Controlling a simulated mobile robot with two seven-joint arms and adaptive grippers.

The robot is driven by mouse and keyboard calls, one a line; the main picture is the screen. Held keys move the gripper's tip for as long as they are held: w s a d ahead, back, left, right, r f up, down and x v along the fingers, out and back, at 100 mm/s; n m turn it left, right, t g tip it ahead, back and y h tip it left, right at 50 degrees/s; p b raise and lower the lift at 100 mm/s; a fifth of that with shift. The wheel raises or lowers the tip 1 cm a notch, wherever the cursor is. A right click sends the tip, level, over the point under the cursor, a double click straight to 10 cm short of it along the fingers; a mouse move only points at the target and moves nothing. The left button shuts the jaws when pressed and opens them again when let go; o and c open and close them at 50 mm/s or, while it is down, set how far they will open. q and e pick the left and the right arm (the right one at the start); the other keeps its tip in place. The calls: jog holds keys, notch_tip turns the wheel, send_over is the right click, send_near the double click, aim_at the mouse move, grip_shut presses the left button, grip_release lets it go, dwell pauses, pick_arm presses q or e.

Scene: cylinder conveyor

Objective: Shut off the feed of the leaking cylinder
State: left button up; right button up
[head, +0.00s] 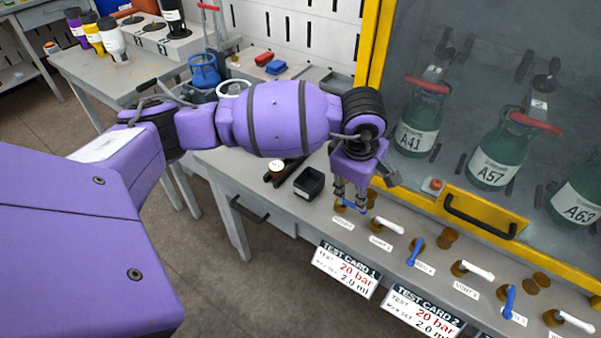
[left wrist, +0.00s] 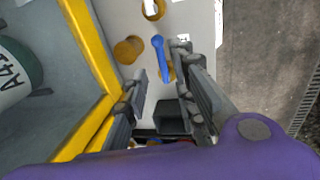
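Three green cylinders labelled A41 (head: 418,128), A57 (head: 497,155) and A63 (head: 579,199) stand behind the glass. In front is a row of valves with blue and white handles. My left gripper (head: 352,204) points down over the leftmost blue handle (head: 349,206), mostly hidden behind the fingers. In the left wrist view this blue handle (left wrist: 162,57) lies between and beyond the spread fingers of my left gripper (left wrist: 163,88). I see no grip on it. Other blue handles (head: 415,251) (head: 509,301) and white handles (head: 387,226) (head: 478,271) sit further right. No leak is visible. My right gripper is out of view.
A yellow frame with a dark-handled yellow panel (head: 480,213) borders the glass close to the valves. Test cards (head: 346,270) hang on the bench front. A black tray (head: 309,183) stands left of my gripper. A red button (head: 436,184) sits by the frame.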

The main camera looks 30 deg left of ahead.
aim_at(354, 205)
pick_arm(q)
jog(key=f, duration=0.2)
jog(key=w+f, duration=0.1)
jog(key=f, duration=0.1)
jog(key=shift+f, duration=0.35)
